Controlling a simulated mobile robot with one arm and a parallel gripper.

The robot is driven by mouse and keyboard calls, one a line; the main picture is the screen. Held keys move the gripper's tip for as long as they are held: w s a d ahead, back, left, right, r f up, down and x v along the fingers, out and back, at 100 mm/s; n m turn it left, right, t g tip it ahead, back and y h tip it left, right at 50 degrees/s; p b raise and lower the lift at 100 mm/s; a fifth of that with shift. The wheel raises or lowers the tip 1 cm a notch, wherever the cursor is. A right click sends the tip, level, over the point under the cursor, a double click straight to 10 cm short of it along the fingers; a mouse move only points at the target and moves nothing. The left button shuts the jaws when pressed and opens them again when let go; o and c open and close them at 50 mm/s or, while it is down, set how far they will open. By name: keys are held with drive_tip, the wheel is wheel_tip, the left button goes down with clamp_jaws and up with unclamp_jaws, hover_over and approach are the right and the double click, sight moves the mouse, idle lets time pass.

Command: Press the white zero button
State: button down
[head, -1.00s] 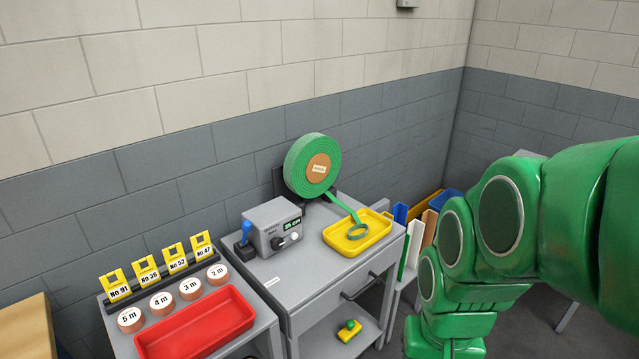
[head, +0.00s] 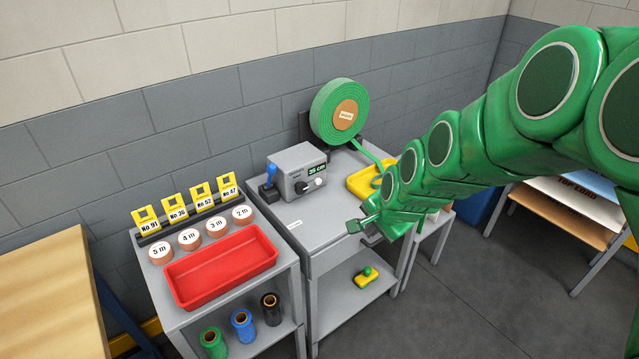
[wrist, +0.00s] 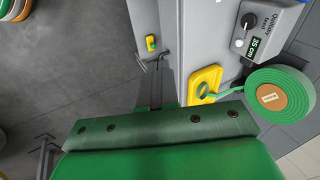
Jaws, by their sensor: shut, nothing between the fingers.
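The white button (head: 319,182) is on the front of the grey control box (head: 297,165), right of a black knob (head: 302,187) and below a display reading about 35 cm. The white button also shows in the wrist view (wrist: 239,43), at the upper right. My gripper (head: 357,227) is shut and empty. It hangs above the front right part of the grey bench (head: 330,216), in front of and to the right of the box, apart from the button. In the wrist view my gripper's thin fingers (wrist: 156,72) point up the picture, left of the box.
A green strap roll (head: 340,112) stands behind the box, its end leading to a yellow tray (head: 362,182) partly hidden by my arm. A blue-handled lever (head: 271,172) is left of the box. A red tray (head: 220,267) sits on the left table.

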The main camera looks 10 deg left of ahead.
sight(318, 182)
drive_tip(key=w+a+f+m+t, duration=0.3)
drive_tip(key=w+f+m, duration=0.2)
drive_tip(key=w, duration=0.3)
drive_tip(key=w+a+f+m+t, duration=0.2)
drive_tip(key=w+f+m+t, duration=0.1)
drive_tip(key=w+f+m, duration=0.2)
drive_tip(key=w+a+f+m+t, duration=0.3)
drive_tip(key=w+f+m, duration=0.2)
drive_tip(key=w+m, duration=0.3)
drive_tip(key=shift+w+a+f+y, duration=0.15)
drive_tip(key=shift+w+a+f, duration=0.05)
drive_tip(key=shift+w, duration=0.7)
drive_tip(key=shift+w+a+f+y, duration=0.15)
drive_tip(key=shift+w, duration=0.75)
drive_tip(key=shift+w+d+f+m+t+h, duration=0.2)
drive_tip(key=shift+w+d+f+m+t, duration=0.15)
drive_tip(key=shift+f+m, duration=0.2)
drive_tip(key=shift+w+d+f+m+t+h, duration=0.1)
drive_tip(key=shift+w+f+m+t+h, duration=0.1)
drive_tip(key=shift+f+m+t, duration=0.35)
drive_tip(key=shift+r, duration=0.15)
drive_tip(key=shift+w, duration=0.1)
drive_tip(key=shift+w+a, duration=3.05)
drive_tip(key=shift+a, duration=0.05)
